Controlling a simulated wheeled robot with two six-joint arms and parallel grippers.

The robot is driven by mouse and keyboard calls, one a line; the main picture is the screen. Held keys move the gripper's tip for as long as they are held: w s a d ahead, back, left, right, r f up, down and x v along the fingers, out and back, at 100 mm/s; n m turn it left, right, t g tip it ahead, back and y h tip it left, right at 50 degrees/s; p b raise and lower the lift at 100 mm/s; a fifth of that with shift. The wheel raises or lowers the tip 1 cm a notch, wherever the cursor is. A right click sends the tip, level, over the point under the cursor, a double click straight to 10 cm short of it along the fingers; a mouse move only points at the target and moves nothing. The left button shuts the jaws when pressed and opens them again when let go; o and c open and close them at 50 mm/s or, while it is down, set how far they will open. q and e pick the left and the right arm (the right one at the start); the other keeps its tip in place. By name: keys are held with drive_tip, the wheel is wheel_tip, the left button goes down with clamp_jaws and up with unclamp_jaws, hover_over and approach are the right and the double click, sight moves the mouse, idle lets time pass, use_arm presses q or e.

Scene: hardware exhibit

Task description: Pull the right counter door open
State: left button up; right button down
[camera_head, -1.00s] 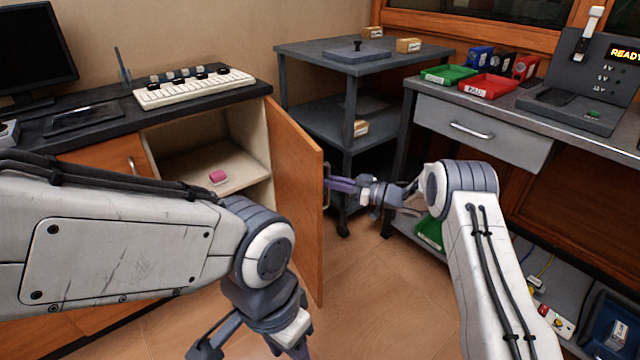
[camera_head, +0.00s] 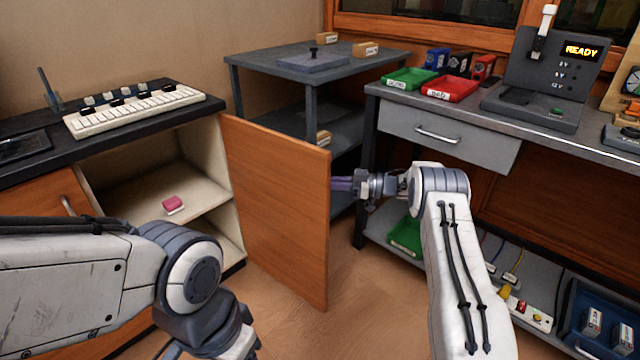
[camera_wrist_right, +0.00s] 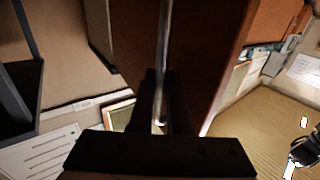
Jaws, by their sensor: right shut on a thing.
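The right counter door (camera_head: 280,215) is a wooden panel that stands swung wide open from the counter in the head view. Inside the cabinet a pink block (camera_head: 173,204) lies on the shelf. My right gripper (camera_head: 343,185) is at the door's outer face, partly hidden behind the door's free edge. In the right wrist view, the door's metal bar handle (camera_wrist_right: 165,60) runs between the fingers of my right gripper (camera_wrist_right: 162,105), which is shut on it. My left gripper (camera_head: 215,350) is at the bottom edge, mostly cut off, so its jaws do not show clearly.
The counter top (camera_head: 30,165) carries a white keyboard (camera_head: 135,108). A grey shelf cart (camera_head: 315,75) stands behind the door. The workbench (camera_head: 450,138) at right holds a green tray (camera_head: 408,78) and a red tray (camera_head: 452,88). Floor in front of the door is clear.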

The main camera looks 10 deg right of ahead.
drive_tip(key=shift+w+r, duration=0.1)
drive_tip(key=c, duration=1.2)
unclamp_jaws()
drive_tip(key=shift+d, duration=0.1)
drive_tip(key=shift+o, duration=0.2)
drive_tip(key=shift+d, duration=0.25)
drive_tip(key=p+v, duration=0.1)
drive_tip(key=v, duration=0.9)
drive_tip(key=shift+s, duration=0.25)
drive_tip(key=shift+d, duration=0.1)
